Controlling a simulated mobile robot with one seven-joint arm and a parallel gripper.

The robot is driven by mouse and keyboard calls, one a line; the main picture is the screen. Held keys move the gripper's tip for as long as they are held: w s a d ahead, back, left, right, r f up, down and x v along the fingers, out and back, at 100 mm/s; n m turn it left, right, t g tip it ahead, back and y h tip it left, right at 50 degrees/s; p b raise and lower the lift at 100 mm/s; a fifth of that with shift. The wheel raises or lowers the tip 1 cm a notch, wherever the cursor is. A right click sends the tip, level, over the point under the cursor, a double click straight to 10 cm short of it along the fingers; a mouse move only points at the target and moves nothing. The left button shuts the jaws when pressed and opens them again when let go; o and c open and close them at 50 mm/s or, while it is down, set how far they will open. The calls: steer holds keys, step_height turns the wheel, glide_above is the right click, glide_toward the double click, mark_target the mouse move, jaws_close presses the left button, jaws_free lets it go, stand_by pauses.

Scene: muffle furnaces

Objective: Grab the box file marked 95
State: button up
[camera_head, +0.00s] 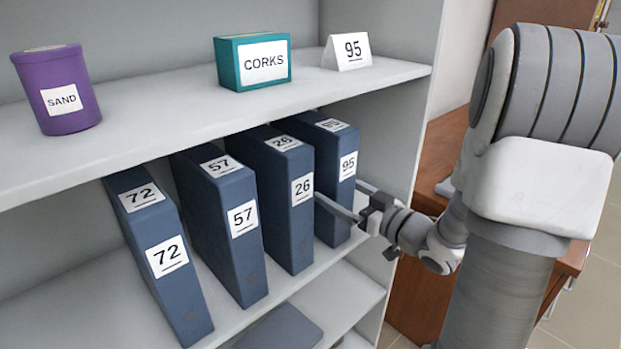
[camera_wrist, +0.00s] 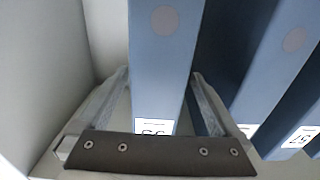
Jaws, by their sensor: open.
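The box file marked 95 (camera_head: 346,144) is a dark blue upright file, rightmost in the row on the middle shelf. It has white 95 labels on its top and spine. My gripper (camera_head: 340,191) is open, with one finger on each side of this file's spine, the left finger in the gap beside file 26. In the wrist view the file (camera_wrist: 160,75) stands between the two open fingers (camera_wrist: 161,76), its label partly hidden by the gripper's dark base. I cannot tell whether the fingers touch it.
Box files 26 (camera_head: 290,160), 57 (camera_head: 222,195) and 72 (camera_head: 150,220) stand to the left. The shelf above holds a purple SAND tub (camera_head: 60,80), a teal CORKS box (camera_head: 228,65) and a 95 sign (camera_head: 340,58). The shelf's side wall (camera_wrist: 45,70) is close to the gripper.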

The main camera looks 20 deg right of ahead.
mark_target(319, 180)
steer(key=b+x, duration=0.1)
steer(key=x, duration=0.5)
steer(key=shift+w+f, duration=0.1)
steer(key=shift+w, duration=0.1)
steer(key=shift+c, duration=0.2)
jaws_close()
